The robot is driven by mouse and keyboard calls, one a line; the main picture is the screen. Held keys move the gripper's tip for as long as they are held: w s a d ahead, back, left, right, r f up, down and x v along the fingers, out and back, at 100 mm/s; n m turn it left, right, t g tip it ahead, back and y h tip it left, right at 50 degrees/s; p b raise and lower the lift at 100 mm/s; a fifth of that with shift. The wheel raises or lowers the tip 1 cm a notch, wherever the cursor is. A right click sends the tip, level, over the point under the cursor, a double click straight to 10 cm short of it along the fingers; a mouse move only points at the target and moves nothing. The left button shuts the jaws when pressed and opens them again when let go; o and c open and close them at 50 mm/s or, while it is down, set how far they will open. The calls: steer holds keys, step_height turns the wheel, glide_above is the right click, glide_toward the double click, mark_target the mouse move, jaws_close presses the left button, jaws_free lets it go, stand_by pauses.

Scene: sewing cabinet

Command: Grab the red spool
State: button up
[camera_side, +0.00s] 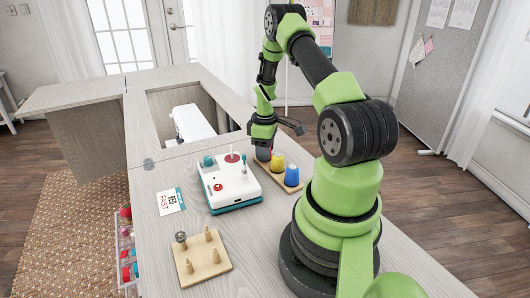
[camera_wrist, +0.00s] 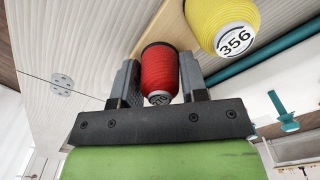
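The red spool (camera_wrist: 160,70) shows in the wrist view between the two fingers of my gripper (camera_wrist: 160,85). Its labelled end faces the camera. The fingers flank it closely, with little or no gap on either side; I cannot tell whether they press on it. In the side view my gripper (camera_side: 264,153) points down at the far end of a wooden spool board (camera_side: 272,183). There the gripper hides most or all of the red spool. Whether the spool rests on the board or is lifted is not clear.
A yellow spool (camera_side: 277,161) stands right beside my gripper, with a blue spool (camera_side: 292,176) beyond it. A white and teal toy sewing machine (camera_side: 230,187) is to the left. A pegged wooden board (camera_side: 202,258) and a card (camera_side: 171,201) lie nearer the front.

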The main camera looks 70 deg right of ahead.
steer(key=shift+c, duration=0.8)
steer(key=shift+r, duration=0.1)
